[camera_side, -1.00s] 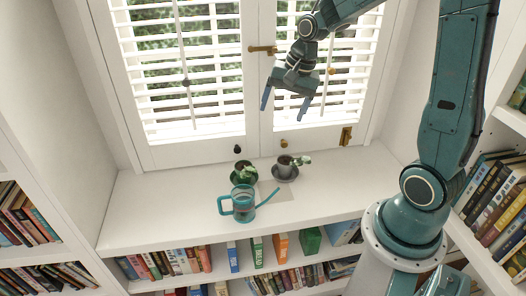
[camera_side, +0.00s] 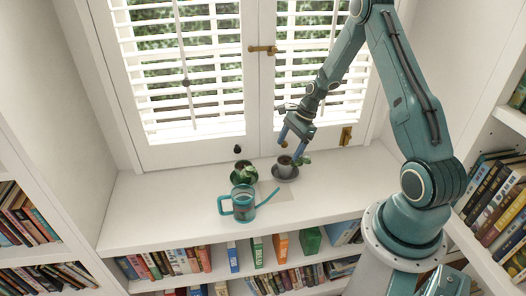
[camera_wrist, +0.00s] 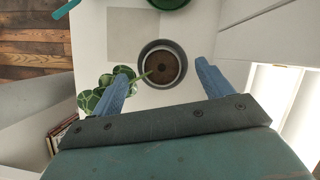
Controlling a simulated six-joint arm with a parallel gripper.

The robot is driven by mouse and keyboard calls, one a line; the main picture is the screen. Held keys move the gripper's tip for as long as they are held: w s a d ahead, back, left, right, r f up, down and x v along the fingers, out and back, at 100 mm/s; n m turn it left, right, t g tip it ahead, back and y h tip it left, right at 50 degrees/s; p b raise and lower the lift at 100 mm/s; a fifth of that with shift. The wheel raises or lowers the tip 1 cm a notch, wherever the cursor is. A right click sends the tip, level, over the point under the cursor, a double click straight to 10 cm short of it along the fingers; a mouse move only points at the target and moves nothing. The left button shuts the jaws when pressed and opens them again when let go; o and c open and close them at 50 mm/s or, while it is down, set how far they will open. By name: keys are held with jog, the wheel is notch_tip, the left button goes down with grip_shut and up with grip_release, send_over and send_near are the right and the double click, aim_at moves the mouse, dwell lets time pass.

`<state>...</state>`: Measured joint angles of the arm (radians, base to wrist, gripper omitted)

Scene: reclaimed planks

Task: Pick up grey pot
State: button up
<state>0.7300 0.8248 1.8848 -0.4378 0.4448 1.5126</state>
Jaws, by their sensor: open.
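The grey pot (camera_side: 284,166) holds dark soil and a leafy plant and stands on a dark saucer (camera_side: 291,177) on the white sill. In the wrist view the grey pot (camera_wrist: 177,57) shows from above, with its round leaves spilling to the lower left. My gripper (camera_side: 292,146) is open just above the pot in the side view. In the wrist view my gripper (camera_wrist: 162,70) has its blue fingers apart on either side of the pot's near edge. One finger lies close to the plant's leaves (camera_wrist: 105,90); I cannot tell whether they touch.
A green pot (camera_side: 243,172) with a plant stands left of the grey pot. A teal watering can (camera_side: 241,203) stands in front, its spout pointing right. Window shutters (camera_side: 190,70) are behind. The left part of the sill (camera_side: 160,205) is clear.

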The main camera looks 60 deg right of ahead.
aim_at(286, 161)
jog(key=shift+s+d+f+m, duration=0.1)
jog(key=shift+d+f+m, duration=0.2)
jog(key=shift+f, duration=0.35)
jog(key=shift+s+d+f+m, duration=0.15)
jog(key=shift+f+m, duration=0.15)
jog(key=shift+f, duration=0.35)
jog(key=shift+x, duration=2.5)
jog(key=shift+w+r, duration=0.1)
jog(key=c, duration=1.3)
jog(key=shift+c, duration=0.2)
jog(key=shift+r, duration=0.15)
notch_tip(286, 161, up, 20)
